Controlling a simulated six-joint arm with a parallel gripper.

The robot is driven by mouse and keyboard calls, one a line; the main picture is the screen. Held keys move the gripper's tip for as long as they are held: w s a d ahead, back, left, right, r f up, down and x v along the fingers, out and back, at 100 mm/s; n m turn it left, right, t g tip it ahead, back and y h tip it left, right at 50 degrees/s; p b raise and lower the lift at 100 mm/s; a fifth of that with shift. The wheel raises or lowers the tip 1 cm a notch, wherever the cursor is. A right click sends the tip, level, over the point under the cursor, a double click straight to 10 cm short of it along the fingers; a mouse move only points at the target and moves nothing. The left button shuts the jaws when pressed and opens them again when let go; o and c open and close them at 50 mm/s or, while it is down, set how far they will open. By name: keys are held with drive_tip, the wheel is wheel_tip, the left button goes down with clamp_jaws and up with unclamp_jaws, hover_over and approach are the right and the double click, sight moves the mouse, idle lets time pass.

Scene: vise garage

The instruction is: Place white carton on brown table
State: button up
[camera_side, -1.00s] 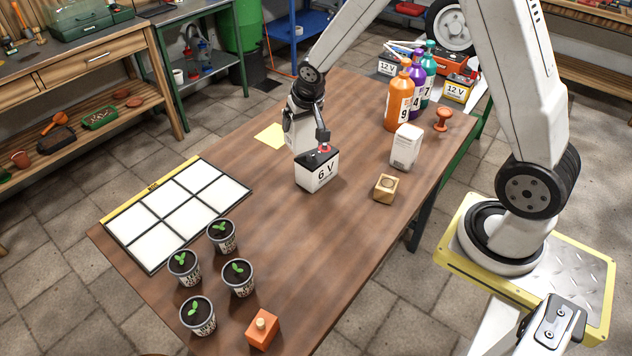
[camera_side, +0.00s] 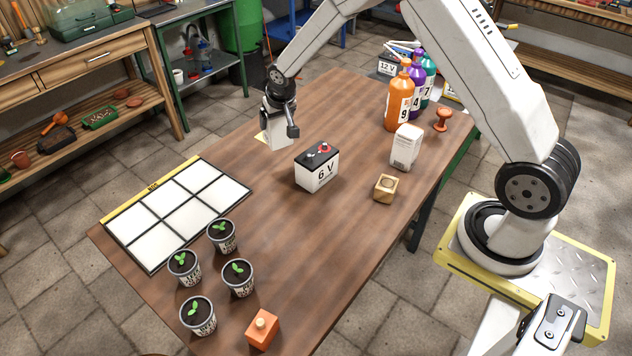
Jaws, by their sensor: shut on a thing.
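My gripper (camera_side: 280,120) is shut on a white carton (camera_side: 277,138) at the far left side of the brown table (camera_side: 335,230). The carton hangs roughly upright below the fingers, partly hidden by them. It overlaps the yellow sheet (camera_side: 260,138) in the picture; I cannot tell whether its bottom touches the table. A second white carton (camera_side: 406,150) with printing stands on the table's right side, apart from my gripper.
A 6 V battery (camera_side: 317,168) stands right of the held carton. A wooden block (camera_side: 386,188), numbered bottles (camera_side: 399,105) and a reddish-brown stamp-like object (camera_side: 442,119) stand rightward. A white panel grid (camera_side: 180,210) and seedling pots (camera_side: 238,278) occupy the near left. The middle front is clear.

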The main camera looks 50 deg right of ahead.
drive_tip(key=w+f, duration=0.4)
drive_tip(key=f, duration=0.1)
drive_tip(key=shift+w+d+f, duration=0.15)
drive_tip(key=shift+w+d, duration=0.15)
drive_tip(key=shift+w, duration=0.05)
drive_tip(key=shift+w+f, duration=0.15)
drive_tip(key=shift+f, duration=0.75)
drive_tip(key=shift+w+f, duration=0.1)
drive_tip(key=shift+f, duration=0.8)
drive_tip(key=shift+f, duration=0.15)
drive_tip(key=o, duration=1.3)
